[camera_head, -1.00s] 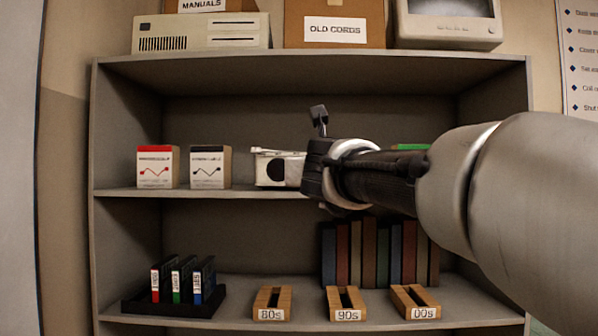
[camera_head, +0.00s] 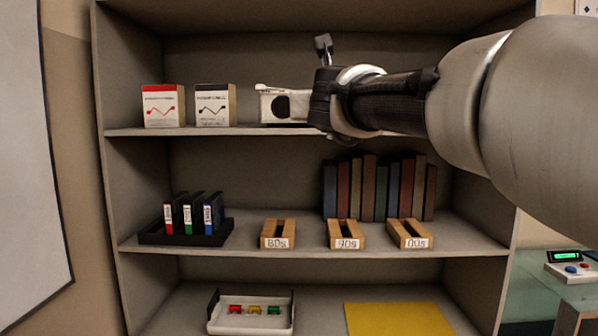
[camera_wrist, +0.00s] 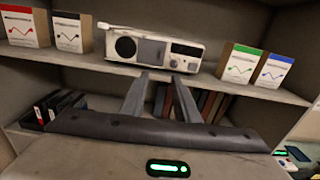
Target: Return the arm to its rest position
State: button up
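My gripper (camera_wrist: 158,82) shows in the wrist view with its two grey fingers apart and nothing between them. Its fingertips point toward the middle shelf, just below a white radio (camera_wrist: 155,48) with a dark round speaker. In the head view my gripper (camera_head: 325,100) is in front of the shelf unit, beside the radio (camera_head: 284,104), and covers its right part. I cannot tell from the head view how far it stands from the shelf. My arm reaches in from the right.
Red and black labelled boxes (camera_head: 190,105) stand left of the radio. Green and blue ones (camera_wrist: 255,67) stand to its right. Below are a black cartridge rack (camera_head: 158,237), wooden holders (camera_head: 346,234) and books (camera_head: 375,188). A white tray (camera_head: 250,326) and yellow mat (camera_head: 398,320) lie lowest.

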jog(key=s+a+f+n+g+y, duration=0.25)
jog(key=s+f+n, duration=0.45)
jog(key=n, duration=0.4)
jog(key=s+a+f+n+g+y, duration=0.1)
jog(key=s+f+n+g+y, duration=0.15)
jog(key=s+f+n, duration=0.7)
jog(key=s+d+f+n+g+h, duration=0.1)
jog(key=s+d+f+n+g, duration=0.1)
jog(key=s+d+f+n, duration=0.2)
jog(key=s+d+f+n+g+h, duration=0.2)
jog(key=s+f+n, duration=0.4)
jog(key=f, duration=0.4)
jog(key=s+d+f+n+g+h, duration=0.1)
jog(key=s+d+f+n+g, duration=0.2)
jog(key=s+d+f+n, duration=0.2)
notch_tip(320, 180, down, 2)
jog(key=shift+s+d+f, duration=0.1)
jog(key=shift+s+d, duration=0.25)
jog(key=shift+s, duration=0.9)
jog(key=shift+n, duration=0.25)
